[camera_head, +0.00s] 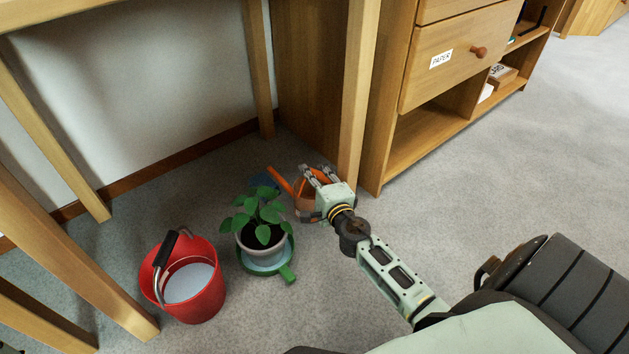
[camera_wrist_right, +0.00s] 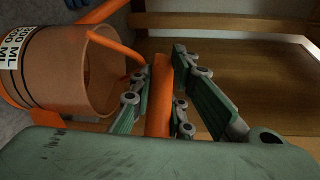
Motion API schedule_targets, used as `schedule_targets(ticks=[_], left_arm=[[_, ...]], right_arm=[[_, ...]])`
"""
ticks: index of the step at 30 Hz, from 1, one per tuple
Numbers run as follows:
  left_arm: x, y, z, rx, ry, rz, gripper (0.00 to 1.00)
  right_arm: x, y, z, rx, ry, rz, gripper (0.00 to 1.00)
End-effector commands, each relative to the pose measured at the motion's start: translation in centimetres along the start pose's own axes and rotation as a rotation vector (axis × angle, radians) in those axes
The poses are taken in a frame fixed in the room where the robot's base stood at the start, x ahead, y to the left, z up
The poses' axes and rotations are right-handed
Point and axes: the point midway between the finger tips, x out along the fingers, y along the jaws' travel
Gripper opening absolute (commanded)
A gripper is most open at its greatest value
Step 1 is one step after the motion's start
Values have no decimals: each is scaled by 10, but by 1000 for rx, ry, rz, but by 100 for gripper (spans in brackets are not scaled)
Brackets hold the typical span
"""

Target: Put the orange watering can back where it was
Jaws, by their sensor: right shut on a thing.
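The orange watering can (camera_head: 304,204) stands on or just above the grey carpet, close to a wooden table leg; I cannot tell whether it touches the floor. Its spout points up and left in the head view. My right gripper (camera_head: 318,175) covers part of it. In the right wrist view, the can's body (camera_wrist_right: 85,75) lies at the left with a white label, and my right gripper (camera_wrist_right: 160,95) is shut on its orange handle (camera_wrist_right: 160,112). My left gripper is not in view.
A potted plant (camera_head: 262,217) on a green-handled saucer stands just left of the can, with a blue item (camera_head: 265,181) behind it. A red bucket (camera_head: 196,293) is further left. Wooden table legs (camera_head: 357,100) and a drawer cabinet (camera_head: 440,100) border the spot. Open carpet lies right.

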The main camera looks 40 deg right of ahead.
Motion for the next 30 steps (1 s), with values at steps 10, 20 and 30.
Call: schedule_targets(ticks=[10, 20, 30], left_arm=[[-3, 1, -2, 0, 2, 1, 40], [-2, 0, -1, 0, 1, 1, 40], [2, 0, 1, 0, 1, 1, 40]], right_arm=[[1, 2, 0, -2, -1, -2, 0], [0, 2, 0, -1, 0, 0, 37], [-3, -1, 0, 1, 0, 1, 37]])
